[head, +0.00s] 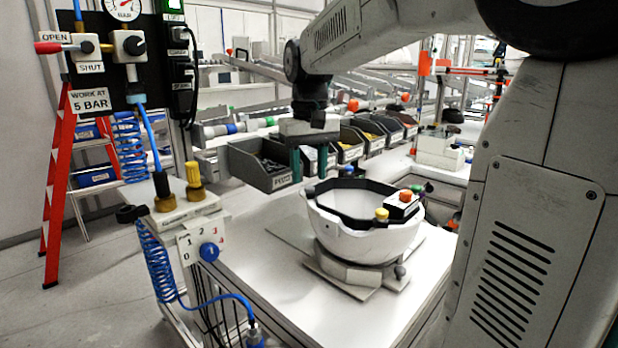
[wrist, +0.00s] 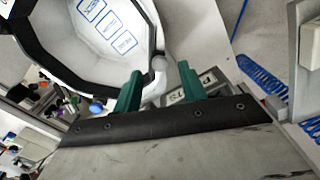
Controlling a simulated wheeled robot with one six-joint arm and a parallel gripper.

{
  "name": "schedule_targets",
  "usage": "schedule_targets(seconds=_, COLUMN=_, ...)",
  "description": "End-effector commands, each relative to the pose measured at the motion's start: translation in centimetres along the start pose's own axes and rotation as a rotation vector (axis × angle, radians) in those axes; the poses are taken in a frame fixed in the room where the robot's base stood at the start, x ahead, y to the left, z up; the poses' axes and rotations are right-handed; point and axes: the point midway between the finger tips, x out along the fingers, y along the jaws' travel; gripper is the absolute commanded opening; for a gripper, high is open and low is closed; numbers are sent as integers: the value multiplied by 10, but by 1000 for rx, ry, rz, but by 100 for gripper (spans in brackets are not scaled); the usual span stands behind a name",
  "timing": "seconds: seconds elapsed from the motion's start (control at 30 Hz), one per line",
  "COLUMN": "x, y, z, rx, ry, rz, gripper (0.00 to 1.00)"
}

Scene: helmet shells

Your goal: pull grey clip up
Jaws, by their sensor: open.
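A white helmet shell (head: 365,240) with a black inner band sits upside down on a grey stand on the white table. My gripper (head: 309,173) is above its left rim, green fingers pointing down, open and empty. In the wrist view the shell's white inside (wrist: 108,28) fills the upper left. A light grey rounded piece (wrist: 159,66), seemingly the grey clip, is at the shell's rim. It appears between the two green fingertips of my gripper (wrist: 160,73); I cannot tell whether they touch it. I cannot make out this piece clearly in the head view.
A yellow knob (head: 381,214) and an orange knob (head: 405,196) are on the shell's right side. Grey bins (head: 262,168) stand behind the shell. A valve panel (head: 125,60) with blue hoses is at left. The table front (head: 300,315) is clear.

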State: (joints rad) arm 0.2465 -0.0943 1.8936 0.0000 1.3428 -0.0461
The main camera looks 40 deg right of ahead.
Motion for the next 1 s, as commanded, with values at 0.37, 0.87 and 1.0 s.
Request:
schedule_targets(seconds=0.37, x=22, y=0, z=0, rx=0, ry=0, rz=0, gripper=42)
schedule_targets(seconds=0.87, x=20, y=0, z=0, rx=0, ry=1, rz=0, gripper=0)
schedule_targets(seconds=1.0, x=9, y=0, z=0, rx=0, ry=3, rz=0, gripper=0)
